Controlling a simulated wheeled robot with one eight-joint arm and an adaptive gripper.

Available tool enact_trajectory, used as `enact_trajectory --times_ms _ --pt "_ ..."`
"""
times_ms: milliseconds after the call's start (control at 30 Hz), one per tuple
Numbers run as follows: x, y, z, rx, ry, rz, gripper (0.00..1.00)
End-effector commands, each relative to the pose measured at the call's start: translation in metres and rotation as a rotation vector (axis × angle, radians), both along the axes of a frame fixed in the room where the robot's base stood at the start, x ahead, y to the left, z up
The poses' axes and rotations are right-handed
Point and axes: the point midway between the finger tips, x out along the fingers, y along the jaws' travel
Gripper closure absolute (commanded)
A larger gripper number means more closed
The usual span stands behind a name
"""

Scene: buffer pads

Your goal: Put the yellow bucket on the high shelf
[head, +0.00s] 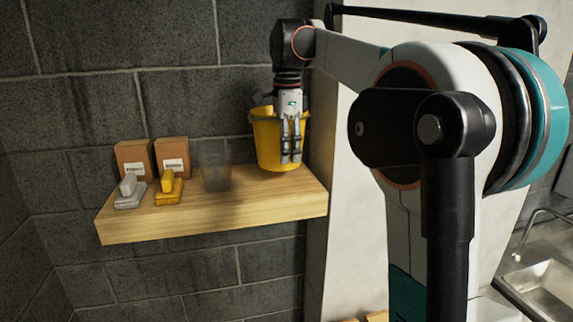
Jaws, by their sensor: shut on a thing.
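The yellow bucket (268,144) is upright at the right end of the wooden wall shelf (215,225). Its base looks at or very near the shelf top; I cannot tell whether it touches. My gripper (291,158) points down and is shut on the bucket's near right side wall. The fingers cover part of the bucket's front and rim.
On the shelf, a grey translucent container (214,166) stands just left of the bucket. A pale wall (345,220) borders the shelf's right end. A sink (545,285) is at lower right.

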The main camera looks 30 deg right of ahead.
Motion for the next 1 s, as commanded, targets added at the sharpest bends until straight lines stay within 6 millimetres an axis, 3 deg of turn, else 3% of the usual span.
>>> enact_trajectory --times_ms 467,833,867,933,1000 --pt "0.0 0.0 -0.046 0.0 0.0 0.0 1.0" --pt "0.0 0.0 -0.051 0.0 0.0 0.0 1.0" --pt "0.0 0.0 -0.05 0.0 0.0 0.0 0.45" --pt "0.0 0.0 -0.05 0.0 0.0 0.0 0.32" --pt "0.0 0.0 -0.05 0.0 0.0 0.0 0.32"
